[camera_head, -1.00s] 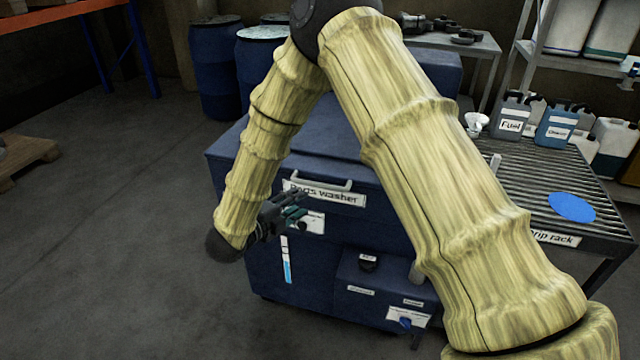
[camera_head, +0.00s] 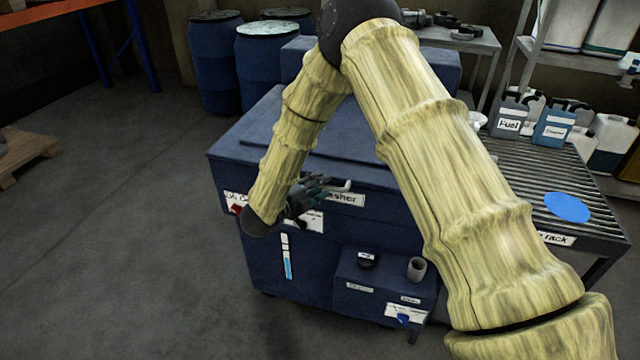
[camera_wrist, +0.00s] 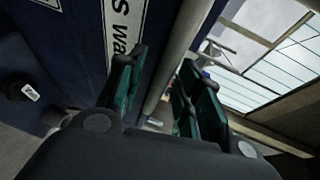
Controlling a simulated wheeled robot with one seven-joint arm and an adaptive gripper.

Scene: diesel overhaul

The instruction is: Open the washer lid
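The blue parts washer (camera_head: 345,235) stands ahead of me in the head view, with its lid (camera_head: 345,143) shut on top. A pale bar handle (camera_head: 346,186) crosses the lid's front beside the washer label. My gripper (camera_head: 326,186) is at the handle, with its tips pointing right. In the wrist view my gripper (camera_wrist: 160,95) is open, and the handle bar (camera_wrist: 183,50) runs between its two fingers. I cannot tell whether a finger touches the bar. My forearm hides part of the lid and front; the handle's left part is hidden by my gripper.
A drip rack (camera_head: 560,180) with a blue disc (camera_head: 568,207) adjoins the washer on the right. Blue drums (camera_head: 268,70) stand behind. The floor on the left is clear.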

